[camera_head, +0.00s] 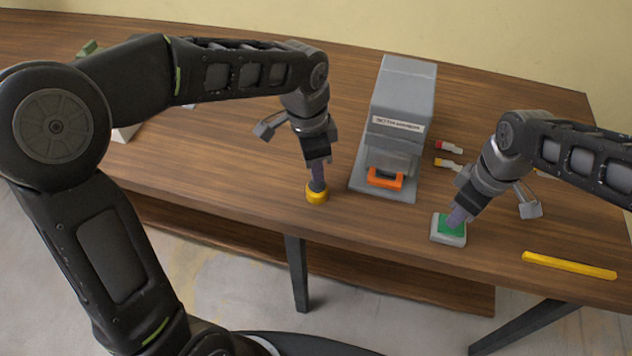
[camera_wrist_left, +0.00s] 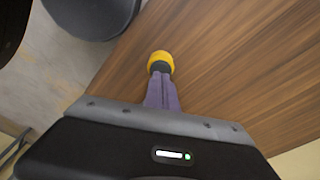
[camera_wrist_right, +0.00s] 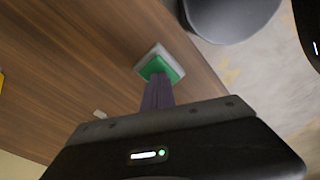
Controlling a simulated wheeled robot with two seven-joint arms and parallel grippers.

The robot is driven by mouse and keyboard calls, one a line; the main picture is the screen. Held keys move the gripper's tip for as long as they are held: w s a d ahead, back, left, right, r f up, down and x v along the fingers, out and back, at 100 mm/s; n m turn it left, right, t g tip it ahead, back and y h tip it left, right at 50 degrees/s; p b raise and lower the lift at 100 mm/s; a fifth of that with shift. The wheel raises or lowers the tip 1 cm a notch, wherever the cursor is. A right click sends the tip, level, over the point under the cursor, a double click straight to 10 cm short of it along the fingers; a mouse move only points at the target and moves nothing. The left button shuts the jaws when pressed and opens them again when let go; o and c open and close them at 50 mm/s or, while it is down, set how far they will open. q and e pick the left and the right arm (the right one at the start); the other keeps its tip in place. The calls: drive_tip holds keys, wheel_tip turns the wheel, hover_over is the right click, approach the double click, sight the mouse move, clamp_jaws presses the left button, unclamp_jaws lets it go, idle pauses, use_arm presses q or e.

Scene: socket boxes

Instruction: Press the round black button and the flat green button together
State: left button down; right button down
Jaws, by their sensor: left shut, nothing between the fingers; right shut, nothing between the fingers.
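The round black button (camera_wrist_left: 160,67) sits in a yellow round base, which shows in the head view (camera_head: 317,197) near the table's front edge. My left gripper (camera_head: 318,187) is shut and points down, its fingertips at the top of this button and covering part of it. The flat green button (camera_head: 452,224) sits on a light grey square base to the right; it also shows in the right wrist view (camera_wrist_right: 162,66). My right gripper (camera_head: 456,217) is shut, its fingertips at the green surface. I cannot tell how far either button is pressed down.
A grey box (camera_head: 402,95) with a label and an orange handle (camera_head: 386,179) stands between the arms. Red and yellow small parts (camera_head: 449,147) lie right of it. A yellow bar (camera_head: 569,265) lies at the front right. The table's front edge is close to both buttons.

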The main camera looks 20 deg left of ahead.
drive_tip(key=shift+f, duration=0.25)
use_arm(q)
drive_tip(key=shift+f, duration=1.1)
idle(1.7)
